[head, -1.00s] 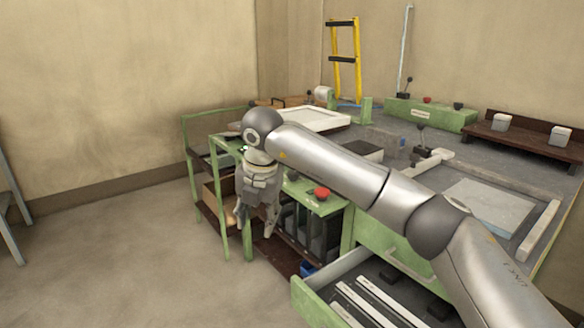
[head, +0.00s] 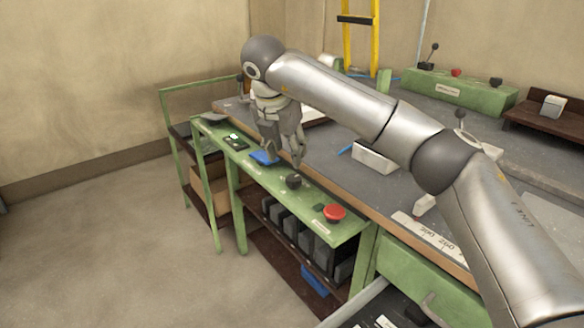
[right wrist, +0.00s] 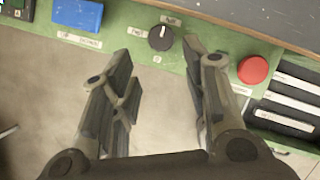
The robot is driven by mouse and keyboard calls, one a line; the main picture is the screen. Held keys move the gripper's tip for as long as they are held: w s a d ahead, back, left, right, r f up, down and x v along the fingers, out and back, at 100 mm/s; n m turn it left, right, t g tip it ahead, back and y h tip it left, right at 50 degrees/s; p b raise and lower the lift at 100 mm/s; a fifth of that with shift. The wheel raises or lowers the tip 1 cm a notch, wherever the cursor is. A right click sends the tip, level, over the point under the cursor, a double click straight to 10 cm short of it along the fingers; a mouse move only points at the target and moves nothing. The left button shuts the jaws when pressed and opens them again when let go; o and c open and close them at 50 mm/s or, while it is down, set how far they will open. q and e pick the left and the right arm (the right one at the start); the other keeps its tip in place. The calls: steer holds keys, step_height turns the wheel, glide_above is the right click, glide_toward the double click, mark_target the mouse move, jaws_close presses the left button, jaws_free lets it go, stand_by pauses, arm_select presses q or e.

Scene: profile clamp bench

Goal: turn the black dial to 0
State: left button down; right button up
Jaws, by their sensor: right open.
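The black dial (head: 293,181) sits on the narrow green control panel along the bench front. In the right wrist view the dial (right wrist: 160,38) shows a pale pointer mark aimed roughly up in the picture. Small labels lie around it, too small to read surely. My right gripper (head: 284,157) points down over the panel, beside the dial in the head view, with nothing between its fingers. In the right wrist view my right gripper (right wrist: 157,62) is spread wide, its fingertips left and right of the dial and apart from it. My left gripper is not in view.
A red button (right wrist: 253,70) is right of the dial, close to the right finger. A blue block (right wrist: 77,14) is left of it on the panel (head: 345,231). A shelf with dark bins (head: 312,237) is below, an open drawer (head: 358,304) nearer. Floor left is clear.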

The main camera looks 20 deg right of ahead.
mark_target(293, 178)
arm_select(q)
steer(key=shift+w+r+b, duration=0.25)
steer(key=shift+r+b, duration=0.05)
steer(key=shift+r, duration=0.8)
arm_select(e)
steer(key=x, duration=0.9)
steer(key=shift+d+f, duration=0.1)
steer(key=shift+f, duration=0.3)
steer(key=c, duration=0.7)
steer(key=shift+c, duration=0.2)
